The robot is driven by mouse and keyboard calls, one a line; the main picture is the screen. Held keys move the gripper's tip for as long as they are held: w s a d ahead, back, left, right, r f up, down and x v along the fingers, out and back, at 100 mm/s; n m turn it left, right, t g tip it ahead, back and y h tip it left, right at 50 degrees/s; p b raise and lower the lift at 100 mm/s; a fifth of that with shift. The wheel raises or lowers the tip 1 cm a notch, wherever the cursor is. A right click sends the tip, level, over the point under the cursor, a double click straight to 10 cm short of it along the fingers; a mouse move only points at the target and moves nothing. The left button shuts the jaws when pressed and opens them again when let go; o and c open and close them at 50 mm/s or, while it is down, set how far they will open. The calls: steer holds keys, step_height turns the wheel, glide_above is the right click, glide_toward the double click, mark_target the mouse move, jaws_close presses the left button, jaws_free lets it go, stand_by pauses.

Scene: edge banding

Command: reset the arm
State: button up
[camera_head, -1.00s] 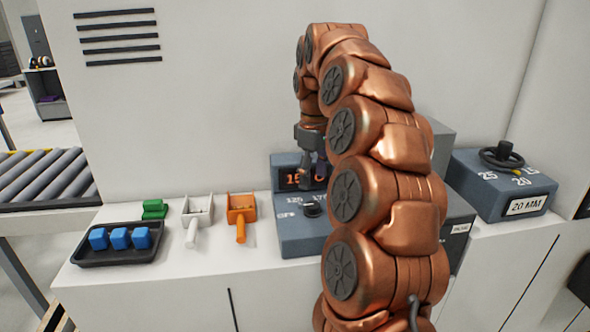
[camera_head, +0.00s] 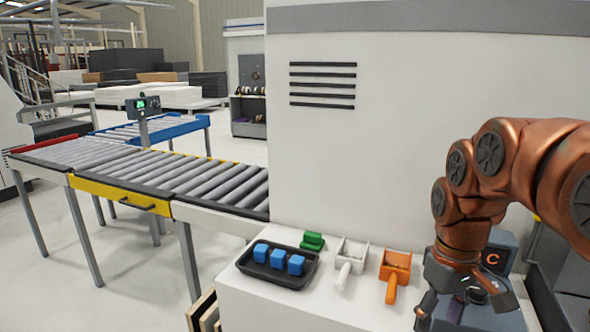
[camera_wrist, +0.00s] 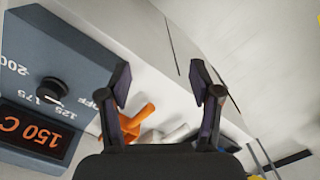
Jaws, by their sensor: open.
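My copper-coloured arm comes in from the right in the head view, bent over with my gripper (camera_head: 452,312) hanging down at its end. The gripper is in front of the grey-blue control box (camera_head: 500,250), which it partly hides. In the wrist view my gripper (camera_wrist: 165,90) has its two dark fingers spread apart with nothing between them. The control box (camera_wrist: 40,60) there shows a dial knob (camera_wrist: 53,90) and an orange "150 C" display (camera_wrist: 38,130), on the left. Nothing is held.
A roller conveyor (camera_head: 190,178) stands farther left.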

steer(key=s+a+f+m, duration=0.1)
steer(key=s+a+f, duration=0.1)
steer(key=s, duration=0.4)
steer(key=s+a+f+m, duration=0.1)
steer(key=s+a+f, duration=0.1)
steer(key=s+f, duration=0.2)
steer(key=s+a+f+m+g, duration=0.1)
steer(key=s+a+f, duration=0.1)
steer(key=s, duration=0.7)
steer(key=shift+s+f+m+p, duration=0.2)
steer(key=shift+f+m+p, duration=0.2)
steer(key=shift+f, duration=0.45)
